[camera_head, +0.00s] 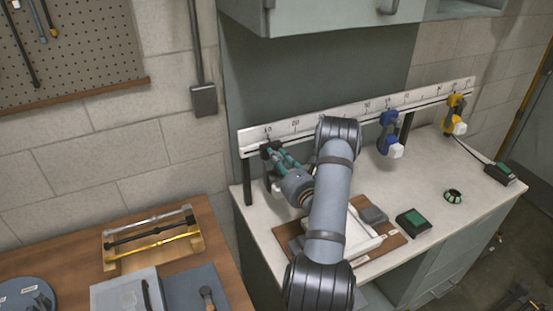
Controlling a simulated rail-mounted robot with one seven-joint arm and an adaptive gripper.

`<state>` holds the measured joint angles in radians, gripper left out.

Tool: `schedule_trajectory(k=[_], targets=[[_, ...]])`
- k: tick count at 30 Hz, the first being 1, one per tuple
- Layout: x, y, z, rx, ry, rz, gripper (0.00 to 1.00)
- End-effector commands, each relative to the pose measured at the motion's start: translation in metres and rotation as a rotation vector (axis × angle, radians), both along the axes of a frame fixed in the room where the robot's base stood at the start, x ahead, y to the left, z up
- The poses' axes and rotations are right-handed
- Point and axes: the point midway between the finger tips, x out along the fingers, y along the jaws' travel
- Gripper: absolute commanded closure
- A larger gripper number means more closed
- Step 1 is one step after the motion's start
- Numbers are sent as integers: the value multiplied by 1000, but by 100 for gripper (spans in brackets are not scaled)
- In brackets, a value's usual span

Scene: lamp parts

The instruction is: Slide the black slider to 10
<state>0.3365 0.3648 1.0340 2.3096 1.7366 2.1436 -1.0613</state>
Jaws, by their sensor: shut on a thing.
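A white ruler rail (310,123) with printed numbers runs along the back of the workbench. The black slider (268,147) is on the rail near its left end, just below a mark that looks like 10. My gripper (271,152) is shut on the black slider, reaching it from the front. The fingers and arm hide much of the slider, so its exact alignment with the mark cannot be told.
A blue slider (389,120) and a yellow slider (455,106) sit farther right on the rail. A brown board (288,230) with white parts lies under my arm. A green-topped box (413,222) and a small ring (453,196) stand at right.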

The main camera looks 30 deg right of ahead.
Motion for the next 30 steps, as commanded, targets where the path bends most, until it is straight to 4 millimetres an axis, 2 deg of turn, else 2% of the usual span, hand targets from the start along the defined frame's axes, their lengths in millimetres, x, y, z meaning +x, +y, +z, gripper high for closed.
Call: schedule_trajectory(k=[1,2,11,19,23,26,30], targets=[[2,-1,6,-4,-13,-1,100],[2,-1,6,-4,-13,-1,74],[1,-2,3,-2,-8,-3,57],[0,-2,2,-1,-5,-3,57],[-9,-2,1,-1,-2,-4,57],[-24,-2,0,2,0,-6,57],[-56,-1,0,4,0,-10,57]])
